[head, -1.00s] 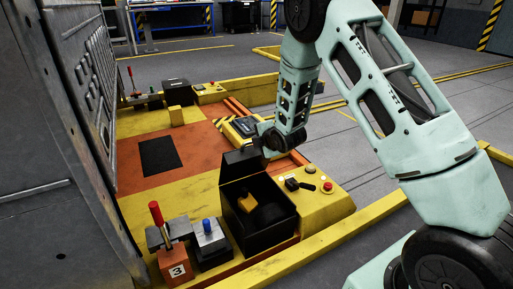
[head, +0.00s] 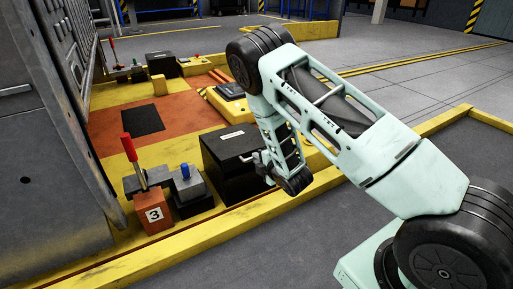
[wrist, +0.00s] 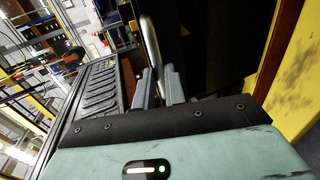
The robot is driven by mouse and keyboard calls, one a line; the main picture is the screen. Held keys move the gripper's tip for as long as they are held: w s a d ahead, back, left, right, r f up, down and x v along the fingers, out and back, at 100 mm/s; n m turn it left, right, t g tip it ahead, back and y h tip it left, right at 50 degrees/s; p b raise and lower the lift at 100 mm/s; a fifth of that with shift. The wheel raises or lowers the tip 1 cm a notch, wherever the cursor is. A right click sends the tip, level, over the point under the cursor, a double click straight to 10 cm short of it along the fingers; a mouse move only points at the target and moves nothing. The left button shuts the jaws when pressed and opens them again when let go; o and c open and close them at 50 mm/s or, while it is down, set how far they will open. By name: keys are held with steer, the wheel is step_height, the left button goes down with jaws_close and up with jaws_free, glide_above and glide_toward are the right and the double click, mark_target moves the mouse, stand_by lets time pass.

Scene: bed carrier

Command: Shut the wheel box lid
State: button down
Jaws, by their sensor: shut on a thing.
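The black wheel box (head: 232,178) stands at the front of the yellow and orange platform in the head view. Its black lid (head: 226,146) lies over the top, and the inside is hidden. I cannot tell whether a thin gap is left along its edge. My gripper (head: 262,163) is at the right front side of the box, close against it. In the wrist view, the two grey fingers of my gripper (wrist: 160,88) are shut on a pale, thin metal bar (wrist: 150,42), which looks like the lid handle, beside a dark surface.
A red-handled lever (head: 129,149) on an orange block marked 3 and a blue-topped grey block (head: 187,181) stand left of the box. A yellow rail (head: 205,232) runs along the front. A dark device (head: 230,91) sits behind. Grey floor is clear on the right.

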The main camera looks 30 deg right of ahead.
steer(key=f, duration=0.1)
steer(key=f+b, duration=0.1)
steer(key=f, duration=0.3)
steer(key=shift+s+b, duration=0.25)
steer(key=shift+b, duration=0.15)
steer(key=c, duration=1.5)
jaws_free()
steer(key=shift+o, duration=0.2)
steer(key=p+v, duration=0.9)
steer(key=v, duration=0.8)
steer(key=shift+s+f, duration=0.25)
